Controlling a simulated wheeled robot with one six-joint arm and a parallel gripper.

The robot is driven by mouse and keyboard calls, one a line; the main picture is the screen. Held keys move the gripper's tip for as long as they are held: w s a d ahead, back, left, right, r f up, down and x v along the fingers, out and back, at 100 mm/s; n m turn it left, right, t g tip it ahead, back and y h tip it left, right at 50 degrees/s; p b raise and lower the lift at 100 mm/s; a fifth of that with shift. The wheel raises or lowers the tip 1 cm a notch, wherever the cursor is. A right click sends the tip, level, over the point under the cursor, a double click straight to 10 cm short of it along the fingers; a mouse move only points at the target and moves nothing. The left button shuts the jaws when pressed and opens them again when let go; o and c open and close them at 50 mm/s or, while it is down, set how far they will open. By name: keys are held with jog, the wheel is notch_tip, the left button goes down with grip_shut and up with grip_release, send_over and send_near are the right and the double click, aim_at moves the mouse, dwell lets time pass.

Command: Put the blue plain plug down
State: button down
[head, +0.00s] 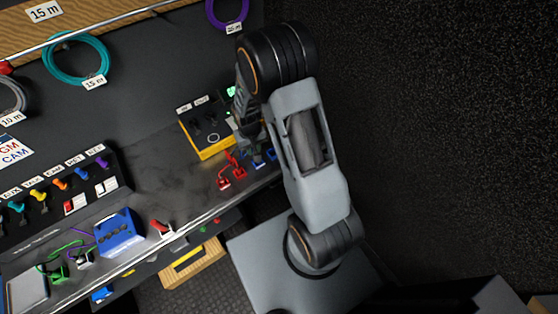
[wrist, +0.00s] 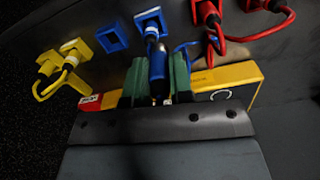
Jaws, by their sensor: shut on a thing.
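The blue plug (wrist: 157,62) is between the two green fingertips of my gripper (wrist: 156,78) in the wrist view. The gripper is shut on it. The plug's upper end points toward a blue square piece (wrist: 149,19); I cannot tell whether the two touch. A second blue square piece (wrist: 111,38) lies to its left. In the head view my gripper (head: 249,142) is low over the counter, mostly hidden by my arm, and blue pieces (head: 258,161) show just beside it.
Red plugs with a red cable (wrist: 212,20) lie to the right in the wrist view, yellow ones (wrist: 62,65) to the left. A yellow-sided box (head: 213,150) stands close by. The counter (head: 160,185) has bare room left of the red plugs, near its front edge.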

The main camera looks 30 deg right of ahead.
jog(key=shift+s+d+f+b, duration=0.15)
jog(key=shift+d+b, duration=0.15)
jog(key=shift+b, duration=0.75)
jog(key=s+d+r+m+b, duration=0.25)
jog(key=s+b, duration=0.25)
jog(key=b, duration=0.3)
jog(key=s+d+r+m+b, duration=0.1)
jog(key=s+d+m+b, duration=0.15)
jog(key=s+b, duration=0.45)
jog(key=shift+m, duration=0.4)
jog(key=w+d+f, duration=0.1)
jog(key=w+f, duration=0.2)
jog(key=w, duration=0.1)
jog(key=w+d+f, duration=0.1)
jog(key=w+f, duration=0.2)
jog(key=w, duration=0.2)
jog(key=w+d+f+b, duration=0.1)
jog(key=w+f, duration=0.1)
jog(key=w, duration=0.2)
jog(key=shift+w+f, duration=0.35)
jog(key=shift+f, duration=0.05)
jog(key=shift+w+d+f, duration=0.1)
jog(key=shift+w+f, duration=0.05)
jog(key=shift+f, duration=0.05)
notch_tip(320, 180, down, 3)
jog(key=shift+w+f, duration=0.1)
jog(key=shift+f, duration=0.05)
